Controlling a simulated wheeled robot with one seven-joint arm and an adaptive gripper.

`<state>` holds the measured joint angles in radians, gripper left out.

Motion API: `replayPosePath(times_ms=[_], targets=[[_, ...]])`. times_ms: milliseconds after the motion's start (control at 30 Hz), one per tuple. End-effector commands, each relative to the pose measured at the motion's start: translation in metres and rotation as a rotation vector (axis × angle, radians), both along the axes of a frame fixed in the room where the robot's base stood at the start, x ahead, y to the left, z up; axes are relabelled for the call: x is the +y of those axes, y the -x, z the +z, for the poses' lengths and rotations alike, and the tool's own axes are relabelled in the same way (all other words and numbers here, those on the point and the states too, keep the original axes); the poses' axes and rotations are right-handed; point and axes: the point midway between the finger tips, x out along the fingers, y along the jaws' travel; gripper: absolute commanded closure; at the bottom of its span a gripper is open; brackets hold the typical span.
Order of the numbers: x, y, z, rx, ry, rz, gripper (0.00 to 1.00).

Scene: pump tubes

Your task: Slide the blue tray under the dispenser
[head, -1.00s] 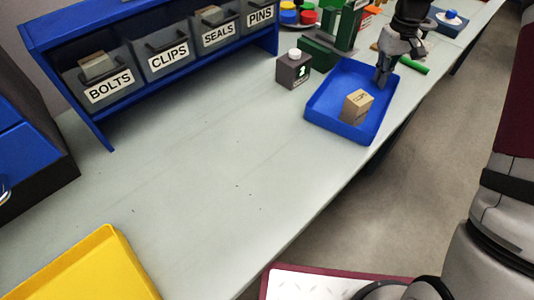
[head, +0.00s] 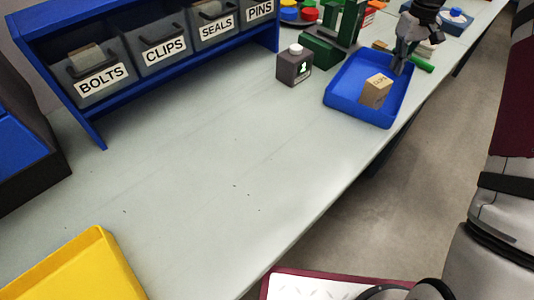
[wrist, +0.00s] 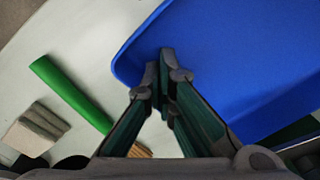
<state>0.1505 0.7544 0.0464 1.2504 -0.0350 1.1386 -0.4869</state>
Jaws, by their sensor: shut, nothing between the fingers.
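The blue tray (head: 343,101) lies flat on the bench near its right edge, with a labelled cardboard box (head: 376,92) inside. The tray fills the right of the wrist view (wrist: 235,60). My gripper (head: 399,64) is shut and empty at the tray's far right wall. In the wrist view its fingertips (wrist: 163,72) overlap the tray's edge near a corner; I cannot tell if they touch it. A green stand (head: 325,48), which may be the dispenser, stands just beyond the tray's far left side. The tray is in front of it, not under it.
A dark bottle with a white cap (head: 295,66) stands left of the tray. A green rod (head: 422,63) lies beyond the gripper, also in the wrist view (wrist: 70,92). Labelled bins (head: 165,45) line the back. The mid-bench is clear up to a yellow tray (head: 80,272).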

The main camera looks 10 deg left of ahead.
Motion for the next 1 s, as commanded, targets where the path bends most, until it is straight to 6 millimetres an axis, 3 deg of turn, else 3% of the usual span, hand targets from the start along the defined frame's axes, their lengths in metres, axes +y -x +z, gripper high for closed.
replayPosePath(times_ms=[267,467,1000], targets=[[-0.002,-0.002,0.000,-0.001,0.001,-0.001,1.00],[-0.012,-0.016,-0.001,-0.003,0.001,-0.002,1.00],[0.002,0.002,0.005,-0.002,0.000,0.001,1.00]])
